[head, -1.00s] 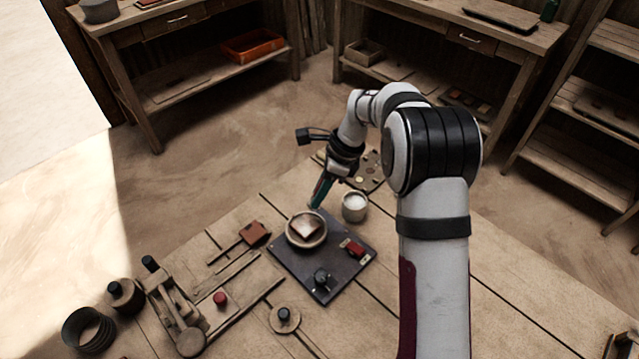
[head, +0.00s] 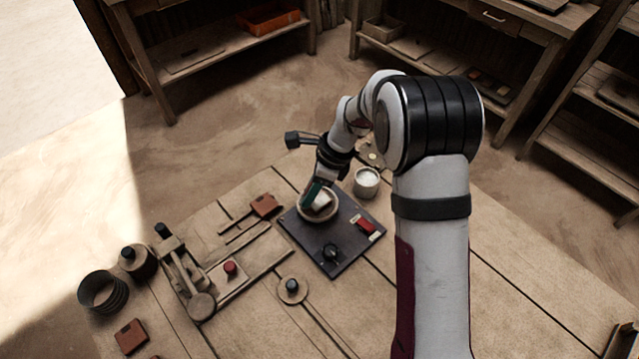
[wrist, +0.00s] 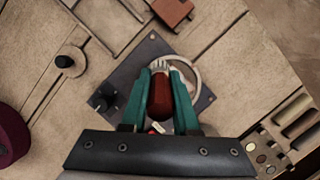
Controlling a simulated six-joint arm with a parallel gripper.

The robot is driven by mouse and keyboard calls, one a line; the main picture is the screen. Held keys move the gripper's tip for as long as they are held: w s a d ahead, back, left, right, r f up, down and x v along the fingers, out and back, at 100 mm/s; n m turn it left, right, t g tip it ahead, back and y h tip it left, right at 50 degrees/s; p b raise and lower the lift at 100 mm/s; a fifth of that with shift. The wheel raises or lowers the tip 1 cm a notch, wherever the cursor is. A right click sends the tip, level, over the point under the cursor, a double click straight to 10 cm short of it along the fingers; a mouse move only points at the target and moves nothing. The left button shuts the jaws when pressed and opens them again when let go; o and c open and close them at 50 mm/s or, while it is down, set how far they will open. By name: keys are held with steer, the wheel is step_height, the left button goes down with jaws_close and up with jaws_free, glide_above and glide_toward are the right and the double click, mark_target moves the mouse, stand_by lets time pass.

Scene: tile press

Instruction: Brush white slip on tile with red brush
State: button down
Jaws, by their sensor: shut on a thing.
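My gripper (head: 308,198), with green fingers, is shut on the red brush. In the wrist view the brush's red handle (wrist: 160,97) sits between the fingers, with pale bristles at its far end over the round dish (wrist: 197,72). In the head view my gripper is low over the left side of the dish (head: 336,210). A pale, whitish tile (head: 322,201) lies in the dish, partly hidden by the fingers. I cannot tell whether the bristles touch it. The cup of white slip (head: 367,183) stands behind and right of the dish.
The dish sits on a dark plate (head: 345,262) with a black knob (head: 331,252) and a red switch (head: 366,226). A wooden press (head: 190,285) stands to the left, with a brown tile (head: 265,205) near it. The table's right front is clear.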

steer(key=shift+w+d, duration=1.75)
steer(key=shift+w+d+f, duration=0.2)
steer(key=shift+w+d, duration=0.2)
steer(key=shift+d, duration=0.15)
steer(key=shift+s+d, duration=0.2)
steer(key=shift+s, duration=0.1)
steer(key=shift+s+a+r, duration=0.2)
steer(key=shift+s+a, duration=0.4)
steer(key=shift+a, duration=0.05)
steer(key=shift+s+a, duration=1.55)
steer(key=shift+a, duration=0.05)
steer(key=shift+w+d+f, duration=0.1)
steer(key=shift+w+d, duration=2.15)
step_height(320, 180, up, 8)
